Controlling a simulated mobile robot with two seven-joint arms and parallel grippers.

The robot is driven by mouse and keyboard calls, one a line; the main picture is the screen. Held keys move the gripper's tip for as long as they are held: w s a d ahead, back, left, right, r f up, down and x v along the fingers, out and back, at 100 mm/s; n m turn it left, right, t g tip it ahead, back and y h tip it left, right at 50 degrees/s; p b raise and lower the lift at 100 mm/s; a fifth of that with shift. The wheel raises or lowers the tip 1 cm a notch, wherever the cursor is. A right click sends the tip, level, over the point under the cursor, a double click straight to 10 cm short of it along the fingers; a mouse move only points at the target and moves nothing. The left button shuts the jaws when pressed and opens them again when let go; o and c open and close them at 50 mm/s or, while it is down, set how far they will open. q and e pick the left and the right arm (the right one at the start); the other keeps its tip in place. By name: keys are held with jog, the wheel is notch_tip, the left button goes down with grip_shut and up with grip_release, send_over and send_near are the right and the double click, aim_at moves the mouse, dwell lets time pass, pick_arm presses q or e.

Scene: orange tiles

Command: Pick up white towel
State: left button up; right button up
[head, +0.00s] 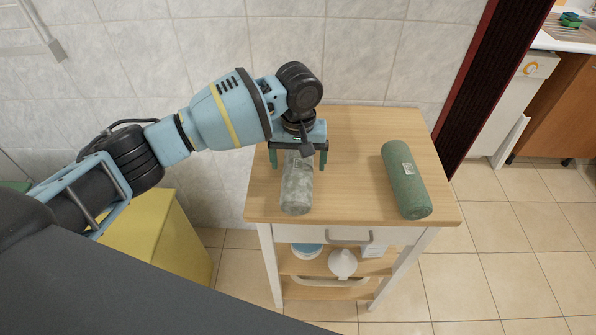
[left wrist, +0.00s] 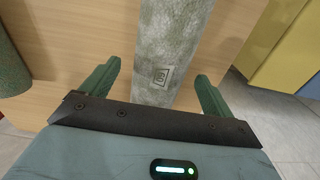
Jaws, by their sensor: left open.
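The white towel is a rolled, mottled grey-white cylinder (head: 297,188) lying on the left part of the wooden cart top (head: 345,150). In the left wrist view the same roll (left wrist: 172,45) shows a small printed label and runs between the fingers. My left gripper (head: 298,162) is over the far end of the roll, pointing down, with one green finger on each side. In the left wrist view the left gripper (left wrist: 158,88) is open, with gaps between both fingers and the roll. The roll's far end is hidden under the gripper. My right gripper is not in view.
A green rolled towel (head: 405,180) lies on the right of the cart top, with clear wood between the rolls. A tiled wall (head: 385,50) stands behind the cart. A yellow cabinet (head: 165,235) is at the left. Lower shelves hold a white item (head: 342,263) and a tub.

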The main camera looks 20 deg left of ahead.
aim_at(298, 164)
pick_arm(q)
notch_tip(298, 164, down, 4)
jog(key=shift+s+r, duration=0.15)
jog(key=shift+r, duration=0.1)
jog(key=c, duration=1.3)
